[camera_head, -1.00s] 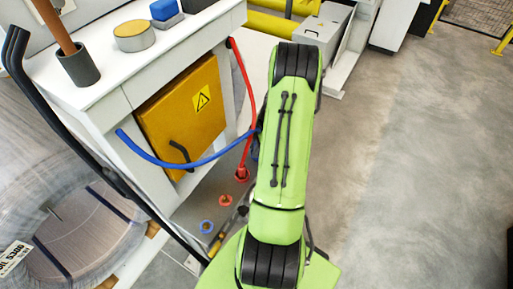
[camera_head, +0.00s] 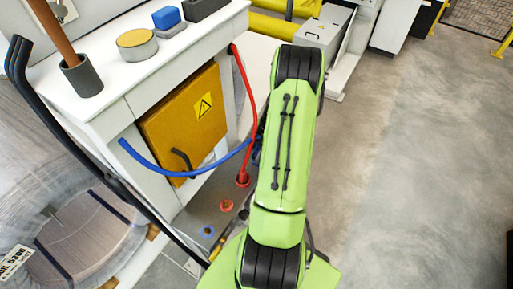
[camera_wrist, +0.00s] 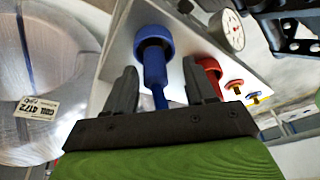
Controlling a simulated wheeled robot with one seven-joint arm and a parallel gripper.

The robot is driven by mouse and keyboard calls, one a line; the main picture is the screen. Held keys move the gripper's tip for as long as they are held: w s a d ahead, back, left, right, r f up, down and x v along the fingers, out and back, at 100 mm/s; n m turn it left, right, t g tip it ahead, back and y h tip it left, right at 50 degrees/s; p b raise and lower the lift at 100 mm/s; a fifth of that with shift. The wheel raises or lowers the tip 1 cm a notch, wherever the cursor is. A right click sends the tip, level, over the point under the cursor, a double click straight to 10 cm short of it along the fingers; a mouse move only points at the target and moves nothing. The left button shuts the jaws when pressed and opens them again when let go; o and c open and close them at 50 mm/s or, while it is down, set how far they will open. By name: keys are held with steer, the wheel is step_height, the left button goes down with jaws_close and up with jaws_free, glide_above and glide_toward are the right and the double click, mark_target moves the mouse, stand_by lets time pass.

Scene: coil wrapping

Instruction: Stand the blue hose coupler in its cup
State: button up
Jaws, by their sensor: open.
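The blue hose coupler (camera_wrist: 154,68) is in the wrist view, between the two separated fingers of my gripper (camera_wrist: 159,66). Gaps show on both sides of it. In the head view my green arm hides the gripper and coupler; the blue hose (camera_head: 180,166) hangs from the cabinet and passes behind the arm.
A red coupler on its hose (camera_head: 243,180) stands beside a red ring (camera_head: 226,205). The wrist view shows a red fitting (camera_wrist: 208,70), small red and yellow knobs and a gauge (camera_wrist: 230,30) close right. A wire coil (camera_head: 85,235) is left; open floor (camera_head: 420,170) is right.

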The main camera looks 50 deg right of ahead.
steer(key=v, duration=1.1)
steer(key=w+a+r+m+h, duration=0.1)
steer(key=w+a+r+m, duration=0.15)
steer(key=a+r, duration=0.5)
steer(key=w+a+r+m+h, duration=0.1)
steer(key=w+a+r, duration=0.2)
steer(key=a+r, duration=0.45)
steer(key=s+a+r+m+t, duration=0.1)
steer(key=s+a+m, duration=0.2)
steer(key=s+a, duration=0.3)
steer(key=s+a+r+m+t, duration=0.2)
steer(key=s+a, duration=0.4)
steer(key=a, duration=0.6)
steer(key=shift+r+m+t+h+p, duration=0.3)
steer(key=shift+m+h, duration=0.1)
steer(key=shift+m, duration=0.25)
steer(key=shift+a, duration=0.1)
